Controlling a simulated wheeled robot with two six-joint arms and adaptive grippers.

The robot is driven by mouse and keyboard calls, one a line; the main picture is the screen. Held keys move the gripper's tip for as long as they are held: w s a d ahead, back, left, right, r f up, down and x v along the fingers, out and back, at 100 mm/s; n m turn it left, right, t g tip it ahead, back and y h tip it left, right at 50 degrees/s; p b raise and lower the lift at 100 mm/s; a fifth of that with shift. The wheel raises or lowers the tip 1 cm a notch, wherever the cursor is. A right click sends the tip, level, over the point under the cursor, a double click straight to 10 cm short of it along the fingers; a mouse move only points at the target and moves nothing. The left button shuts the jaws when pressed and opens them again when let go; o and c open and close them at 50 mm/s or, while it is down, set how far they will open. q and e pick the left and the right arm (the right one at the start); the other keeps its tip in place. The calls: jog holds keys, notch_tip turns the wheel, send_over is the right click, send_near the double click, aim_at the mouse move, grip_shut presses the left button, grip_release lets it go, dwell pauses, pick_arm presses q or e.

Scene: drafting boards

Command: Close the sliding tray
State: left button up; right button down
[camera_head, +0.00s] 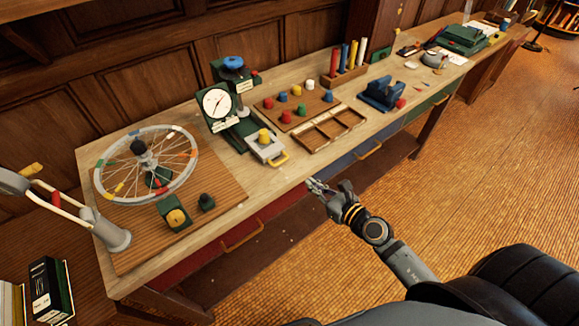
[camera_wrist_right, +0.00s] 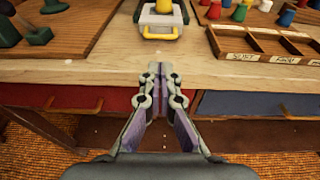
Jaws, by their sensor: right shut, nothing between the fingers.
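The sliding tray (camera_head: 258,152) is a light grey block with a yellow handle (camera_head: 279,159) at its front and a yellow knob-like piece (camera_head: 264,136) on top. It sticks out toward the table's front edge from the green stand with the round white dial (camera_head: 216,103). In the right wrist view the tray (camera_wrist_right: 176,18) is at the top middle, cut by the frame edge, with its handle (camera_wrist_right: 160,33) facing me. My right gripper (camera_head: 316,186) is shut and empty, in front of the table edge and apart from the tray; its fingers (camera_wrist_right: 161,72) point toward the tray. My left gripper is not in view.
A spoked wheel (camera_head: 112,195) on a stand is left of the tray. Right of it are a wooden compartment tray (camera_head: 301,146), a board of coloured pegs (camera_head: 268,104) and a blue device (camera_head: 381,95). Red (camera_wrist_right: 62,98) and blue (camera_wrist_right: 250,104) drawer fronts are below the tabletop.

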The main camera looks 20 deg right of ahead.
jog(key=x, duration=1.2)
jog(key=shift+a+p, duration=0.15)
jog(key=shift+p, duration=0.25)
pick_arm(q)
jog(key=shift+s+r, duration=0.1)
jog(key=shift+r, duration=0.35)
